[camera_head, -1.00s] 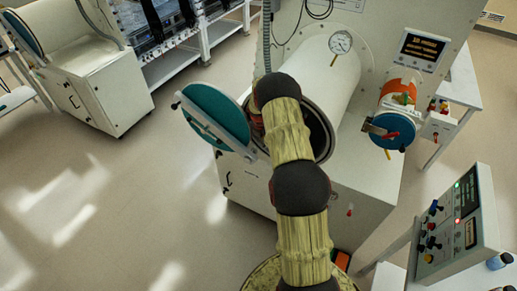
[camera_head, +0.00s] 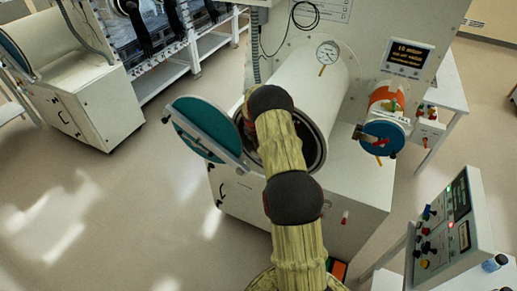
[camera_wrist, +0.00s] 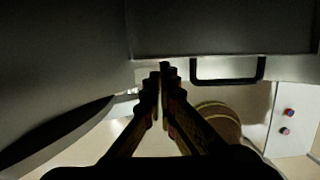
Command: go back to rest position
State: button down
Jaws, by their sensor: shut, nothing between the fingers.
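My gripper (camera_wrist: 163,75) is in the wrist view, its two dark fingers together at the tips, with nothing between them. In the head view the gripper itself is hidden behind my arm, which reaches toward the mouth of the large white cylindrical chamber (camera_head: 318,85). The round teal door (camera_head: 205,122) of the chamber stands swung open to the left of my arm. The wrist view shows a dark grey surface (camera_wrist: 225,28) close above the fingers, with a black handle (camera_wrist: 228,80) to their right.
A smaller port with a blue cap (camera_head: 384,138) is right of the chamber. A control box (camera_head: 455,228) with knobs stands at the lower right. A white glovebox unit (camera_head: 85,95) is at the left. The floor (camera_head: 110,220) at the left is clear.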

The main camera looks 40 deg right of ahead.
jog(key=v, duration=0.6)
